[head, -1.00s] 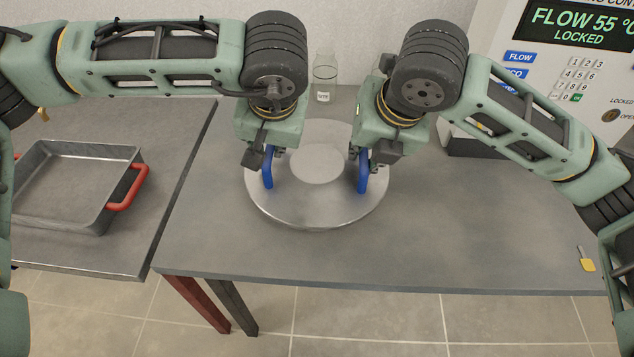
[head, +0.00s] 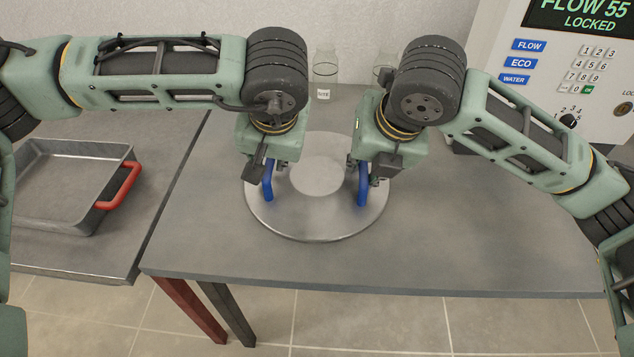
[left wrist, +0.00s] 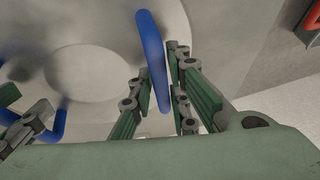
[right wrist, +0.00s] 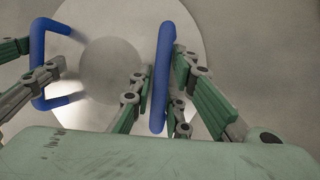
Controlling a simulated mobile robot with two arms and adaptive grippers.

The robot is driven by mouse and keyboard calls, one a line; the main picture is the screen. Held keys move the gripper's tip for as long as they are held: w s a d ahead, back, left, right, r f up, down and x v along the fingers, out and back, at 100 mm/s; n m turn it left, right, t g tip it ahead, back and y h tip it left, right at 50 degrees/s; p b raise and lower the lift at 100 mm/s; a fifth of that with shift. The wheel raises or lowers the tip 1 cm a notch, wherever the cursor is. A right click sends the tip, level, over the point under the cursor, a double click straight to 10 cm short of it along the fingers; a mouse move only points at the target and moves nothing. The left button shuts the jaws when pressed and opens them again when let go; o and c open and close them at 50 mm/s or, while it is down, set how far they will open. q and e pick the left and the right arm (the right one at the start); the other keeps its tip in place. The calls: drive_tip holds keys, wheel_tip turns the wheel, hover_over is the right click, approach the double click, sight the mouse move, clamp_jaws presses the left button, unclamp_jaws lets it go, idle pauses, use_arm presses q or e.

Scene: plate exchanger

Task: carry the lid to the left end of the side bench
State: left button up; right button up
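The lid (head: 318,222) is a round, shiny metal disc with two upright blue handles. It is over the middle bench, level as far as I can tell; whether it touches the top is unclear. My left gripper (head: 266,178) is shut on the left blue handle (head: 267,181), which stands between its fingers in the left wrist view (left wrist: 153,60). My right gripper (head: 364,180) is shut on the right blue handle (head: 362,188), also seen between its fingers in the right wrist view (right wrist: 162,75). The fingertips are partly hidden in the head view.
A lower bench (head: 75,252) at the left carries a metal tray (head: 62,218) with a red handle (head: 120,187). A narrow gap separates it from the middle bench (head: 470,240). Glass jars (head: 325,72) stand at the back. A control panel (head: 570,70) is back right.

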use_arm(q)
drive_tip(key=shift+o, duration=1.1)
use_arm(e)
drive_tip(key=shift+o, duration=1.1)
use_arm(q)
drive_tip(key=shift+r, duration=0.1)
use_arm(e)
drive_tip(key=shift+r, duration=0.2)
use_arm(q)
drive_tip(key=v, duration=1.2)
use_arm(e)
drive_tip(key=v, duration=1.1)
drive_tip(key=shift+s+r, duration=0.25)
use_arm(q)
drive_tip(key=shift+w, duration=0.1)
use_arm(e)
drive_tip(key=shift+d, duration=0.1)
